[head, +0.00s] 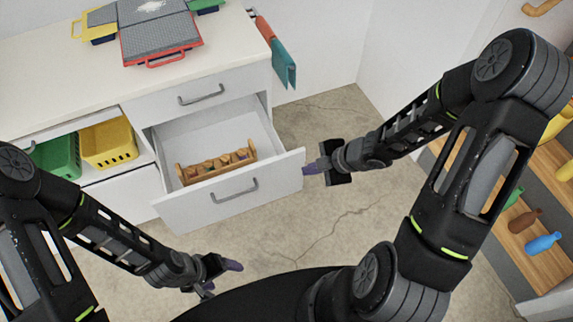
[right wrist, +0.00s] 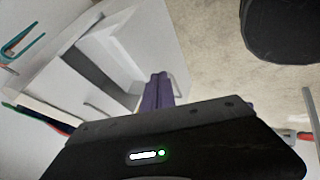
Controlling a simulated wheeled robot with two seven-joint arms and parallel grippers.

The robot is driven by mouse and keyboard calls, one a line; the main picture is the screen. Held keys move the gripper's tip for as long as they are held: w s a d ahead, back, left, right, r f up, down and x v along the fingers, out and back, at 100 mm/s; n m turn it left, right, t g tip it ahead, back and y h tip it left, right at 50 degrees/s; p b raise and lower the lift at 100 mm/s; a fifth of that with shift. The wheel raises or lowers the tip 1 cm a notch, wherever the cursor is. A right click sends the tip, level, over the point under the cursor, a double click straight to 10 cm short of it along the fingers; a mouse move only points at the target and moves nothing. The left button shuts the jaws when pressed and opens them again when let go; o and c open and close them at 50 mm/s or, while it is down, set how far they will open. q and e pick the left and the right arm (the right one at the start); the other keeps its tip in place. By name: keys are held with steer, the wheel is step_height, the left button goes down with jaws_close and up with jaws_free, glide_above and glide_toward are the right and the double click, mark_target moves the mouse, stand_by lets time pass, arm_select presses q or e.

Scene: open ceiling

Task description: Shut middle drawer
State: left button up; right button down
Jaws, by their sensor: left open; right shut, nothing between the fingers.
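The middle drawer (head: 236,207) is pulled out from the white cabinet. Its front carries a grey handle, and a wooden rack with several small items (head: 216,165) lies inside. My right gripper (head: 312,168) is shut and empty, with its purple fingertips beside the right end of the drawer front; I cannot tell whether they touch. In the right wrist view the shut purple fingers (right wrist: 157,92) overlap the edge of the drawer (right wrist: 110,65). My left gripper (head: 220,275) is open and empty, low in front of the cabinet and below the drawer front.
The top drawer (head: 188,98) above is shut. A yellow basket (head: 108,143) and a green basket (head: 57,158) sit in an open compartment at left. A wooden shelf with bottles (head: 543,243) stands at right. Bare floor lies in front of the drawer.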

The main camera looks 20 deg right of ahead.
steer(key=shift+f, duration=0.1)
steer(key=b, duration=0.3)
glide_toward(276, 168)
steer(key=x, duration=0.4)
arm_select(q)
steer(key=f, duration=0.2)
steer(key=shift+w+d+f, duration=0.1)
steer(key=shift+w+f, duration=0.1)
steer(key=shift+f, duration=0.1)
arm_select(e)
steer(key=shift+w+f, duration=0.1)
steer(key=shift+f, duration=0.25)
